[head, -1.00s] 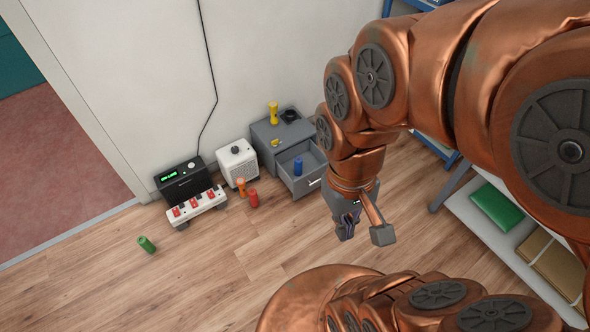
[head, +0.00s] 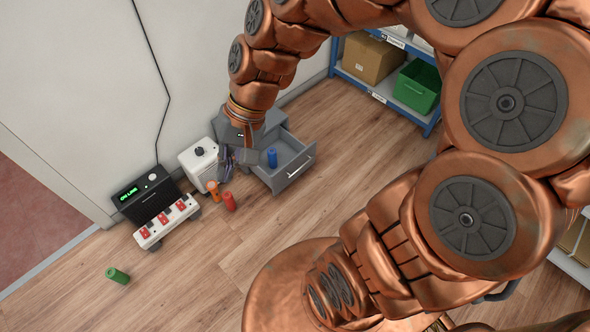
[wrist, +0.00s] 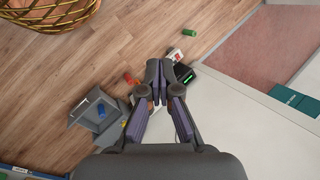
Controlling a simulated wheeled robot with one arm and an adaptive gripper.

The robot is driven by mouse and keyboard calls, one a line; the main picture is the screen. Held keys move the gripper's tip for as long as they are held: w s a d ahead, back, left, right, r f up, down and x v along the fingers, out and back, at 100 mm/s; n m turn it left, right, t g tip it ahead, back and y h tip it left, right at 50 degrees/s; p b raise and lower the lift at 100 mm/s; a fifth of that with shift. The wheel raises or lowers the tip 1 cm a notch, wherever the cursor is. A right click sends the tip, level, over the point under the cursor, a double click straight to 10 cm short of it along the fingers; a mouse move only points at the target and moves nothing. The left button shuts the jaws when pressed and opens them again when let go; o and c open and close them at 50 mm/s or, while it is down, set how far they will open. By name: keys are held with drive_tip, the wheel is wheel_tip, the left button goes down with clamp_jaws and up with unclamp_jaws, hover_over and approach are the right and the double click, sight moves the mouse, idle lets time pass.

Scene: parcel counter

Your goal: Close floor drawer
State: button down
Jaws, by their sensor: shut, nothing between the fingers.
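The grey floor cabinet (head: 265,128) stands against the wall, its top partly hidden by my arm. Its drawer (head: 290,177) is pulled open, with a light handle (head: 300,167) on its front. A blue cylinder (head: 272,157) stands inside the drawer. My gripper (head: 224,172) is shut and empty, to the left of the open drawer, near the white box and orange cylinder; I cannot tell its height above the floor. In the wrist view the fingers (wrist: 160,75) are together, and the drawer with the blue cylinder (wrist: 101,110) lies to their left.
A white box (head: 199,160), an orange cylinder (head: 211,187), a red cylinder (head: 229,201), a black device (head: 148,198) and a white block with red switches (head: 165,222) stand left of the drawer. A green cylinder (head: 117,275) lies on the floor. Floor before the drawer is clear.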

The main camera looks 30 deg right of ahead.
drive_tip(key=w+a+f+m+t+y+b, duration=0.1)
drive_tip(key=w+f+m+t+y+b, duration=0.25)
drive_tip(key=w+f, duration=0.5)
drive_tip(key=w+d+f+m+t+b, duration=0.2)
drive_tip(key=w+d+f+m+b, duration=0.4)
drive_tip(key=w+f, duration=0.25)
drive_tip(key=w+d+f+m+t+b, duration=0.2)
drive_tip(key=w+d+f+m+b, duration=0.4)
drive_tip(key=w, duration=0.3)
drive_tip(key=w+d+f+m+t+h+b, duration=0.1)
drive_tip(key=d+f+m+h+b, duration=0.2)
drive_tip(key=d+f, duration=0.55)
drive_tip(key=w+d+f+m+t+h+b, duration=0.1)
drive_tip(key=w+d+f+m+b, duration=0.15)
drive_tip(key=d+f+m, duration=0.6)
drive_tip(key=s+d+f+m+h+b, duration=0.2)
drive_tip(key=s+d+f, duration=0.25)
drive_tip(key=f, duration=0.55)
drive_tip(key=s+d+f+m+h+b, duration=0.1)
drive_tip(key=s+d+f+b, duration=0.2)
drive_tip(key=d+f, duration=0.5)
drive_tip(key=b, duration=0.6)
approach(291, 164)
drive_tip(key=shift+x, duration=2.95)
drive_tip(key=shift+w+r, duration=0.1)
drive_tip(key=shift+w, duration=0.1)
